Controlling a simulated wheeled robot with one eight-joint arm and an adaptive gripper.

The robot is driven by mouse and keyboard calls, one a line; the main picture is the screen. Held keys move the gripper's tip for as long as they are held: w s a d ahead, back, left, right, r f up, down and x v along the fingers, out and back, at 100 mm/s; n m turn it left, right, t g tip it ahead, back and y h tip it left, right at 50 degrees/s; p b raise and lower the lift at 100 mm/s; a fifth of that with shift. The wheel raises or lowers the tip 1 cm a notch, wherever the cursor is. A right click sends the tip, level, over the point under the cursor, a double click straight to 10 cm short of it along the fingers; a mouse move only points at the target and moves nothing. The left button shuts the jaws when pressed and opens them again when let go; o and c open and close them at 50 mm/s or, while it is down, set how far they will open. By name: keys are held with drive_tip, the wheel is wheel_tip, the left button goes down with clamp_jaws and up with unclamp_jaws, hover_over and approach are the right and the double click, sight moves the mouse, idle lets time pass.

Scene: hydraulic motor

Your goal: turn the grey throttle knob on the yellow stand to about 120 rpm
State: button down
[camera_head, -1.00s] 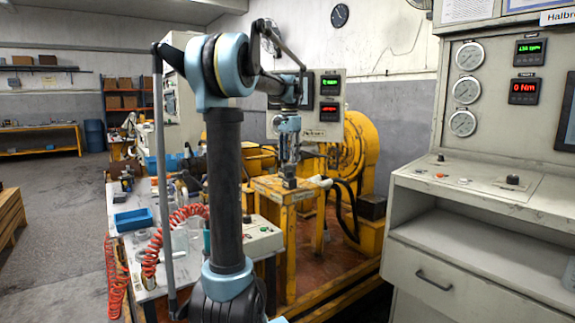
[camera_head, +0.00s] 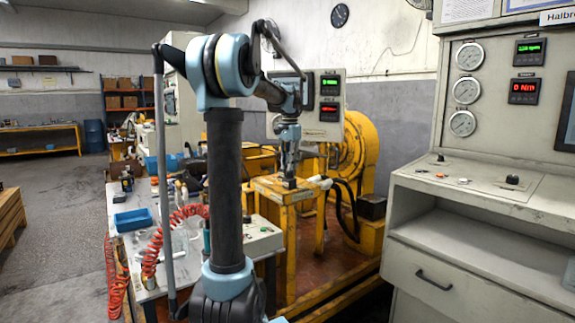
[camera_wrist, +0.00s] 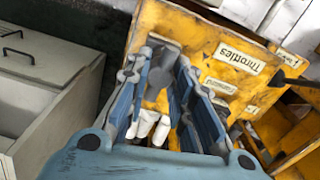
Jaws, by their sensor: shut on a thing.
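The yellow stand (camera_head: 275,188) stands mid-picture in the head view, and its top with a "Throttles" label (camera_wrist: 236,61) fills much of the wrist view. The grey throttle knob (camera_wrist: 161,78) shows between my blue fingers in the wrist view. It is a small dark shape on the stand in the head view (camera_head: 290,183). My gripper (camera_head: 289,174) points down over the stand top and is shut on the knob. The fingers partly hide the knob. The green rpm display (camera_head: 530,47) on the console is lit; its digits look like roughly 120 but are blurred.
The red display (camera_head: 523,91) below reads 0 Nm. A grey console (camera_head: 480,220) stands at the right. A workbench with a blue tray (camera_head: 133,219) and a red coiled hose (camera_head: 152,256) is at the left. A yellow machine (camera_head: 357,150) stands behind the stand.

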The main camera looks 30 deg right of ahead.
drive_tip(key=shift+n, duration=0.3)
drive_tip(key=c, duration=1.3)
unclamp_jaws()
drive_tip(key=shift+w+a, duration=0.1)
drive_tip(key=shift+r, duration=0.1)
wheel_tip(320, 180, up, 12)
drive_tip(key=shift+f, duration=0.1)
